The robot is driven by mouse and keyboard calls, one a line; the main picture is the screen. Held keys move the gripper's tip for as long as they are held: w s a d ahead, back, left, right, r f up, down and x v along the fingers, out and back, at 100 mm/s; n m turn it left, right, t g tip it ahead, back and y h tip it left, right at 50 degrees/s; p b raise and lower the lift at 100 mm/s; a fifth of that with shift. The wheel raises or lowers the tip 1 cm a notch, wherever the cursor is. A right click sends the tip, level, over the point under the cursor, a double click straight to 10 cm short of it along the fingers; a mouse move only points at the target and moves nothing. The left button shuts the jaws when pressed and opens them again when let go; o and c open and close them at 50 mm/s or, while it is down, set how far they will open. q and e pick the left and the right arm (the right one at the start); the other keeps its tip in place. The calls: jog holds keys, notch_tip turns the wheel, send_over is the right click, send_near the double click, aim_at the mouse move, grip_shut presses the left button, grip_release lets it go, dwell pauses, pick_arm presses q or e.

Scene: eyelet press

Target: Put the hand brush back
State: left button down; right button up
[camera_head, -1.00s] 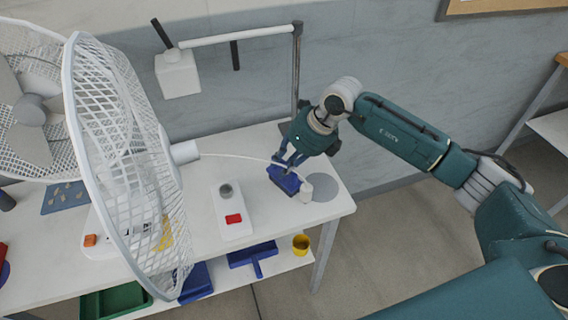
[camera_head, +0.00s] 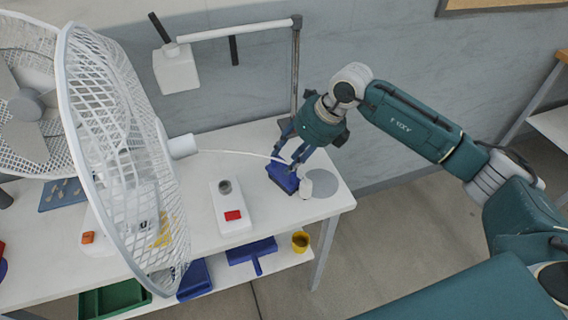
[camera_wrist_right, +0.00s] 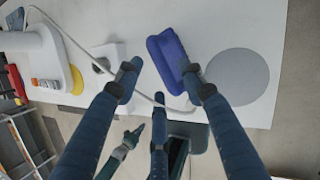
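A blue block-shaped thing, which I take to be the hand brush (camera_head: 282,178), lies on the right part of the white table. It also shows in the right wrist view (camera_wrist_right: 166,60). My right gripper (camera_head: 288,160) is right over it, fingers pointing down. In the right wrist view its fingers (camera_wrist_right: 160,85) are spread, and one overlaps the brush's edge; I cannot tell whether they touch. What looks like my left gripper (camera_wrist_right: 132,138) shows small and low in the right wrist view, its fingers unclear.
A grey disc (camera_head: 322,184) and a small white object lie beside the brush. A white cable (camera_head: 236,154) runs close by. A white box with a red button (camera_head: 233,215) and large fans stand left. The shelf below holds a blue dustpan-like thing (camera_head: 250,251) and a yellow cup (camera_head: 300,241).

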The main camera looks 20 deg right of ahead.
jog(key=b+v, duration=0.2)
jog(key=v, duration=0.6)
jog(key=shift+d+r, duration=0.2)
jog(key=shift+r, duration=0.1)
jog(key=shift+s, duration=0.15)
dwell(0.8)
